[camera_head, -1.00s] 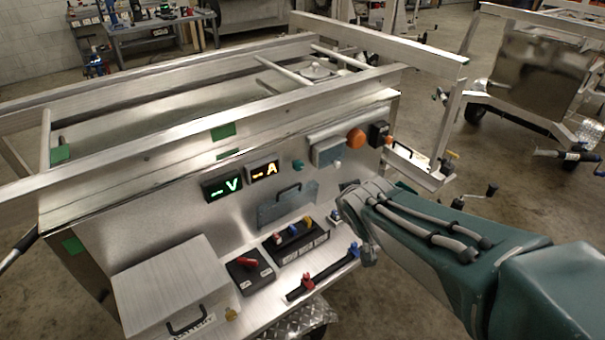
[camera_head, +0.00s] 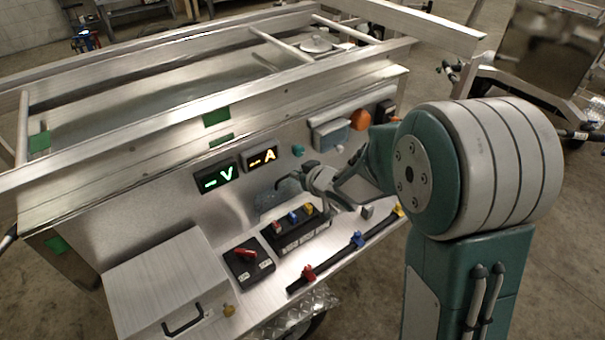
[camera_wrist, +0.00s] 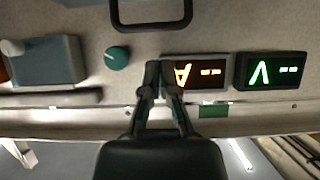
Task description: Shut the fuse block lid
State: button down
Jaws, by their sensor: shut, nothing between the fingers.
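The fuse block (camera_head: 297,232) is a dark block with red, blue and yellow fuses on the trailer's shelf. Its lid (camera_head: 272,202) is a grey, see-through-looking panel standing up open behind the fuses, against the upright panel. My gripper (camera_head: 283,181) is shut and empty at the lid's upper edge, hiding part of the lid; I cannot tell whether it touches. In the wrist view, turned upside down, the closed fingertips (camera_wrist: 160,68) show below the lid's black handle (camera_wrist: 152,22).
Around it are the green V display (camera_head: 218,179), amber A display (camera_head: 261,158), teal knob (camera_head: 298,151) and grey box (camera_head: 330,134). A red switch block (camera_head: 248,262), cable rail (camera_head: 335,257) and metal box (camera_head: 165,275) sit on the shelf. Frame rails overhang the panel.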

jog(key=x, duration=0.5)
jog(key=shift+w+a+f, duration=0.2)
jog(key=shift+w+f, duration=0.05)
jog(key=shift+w, duration=0.05)
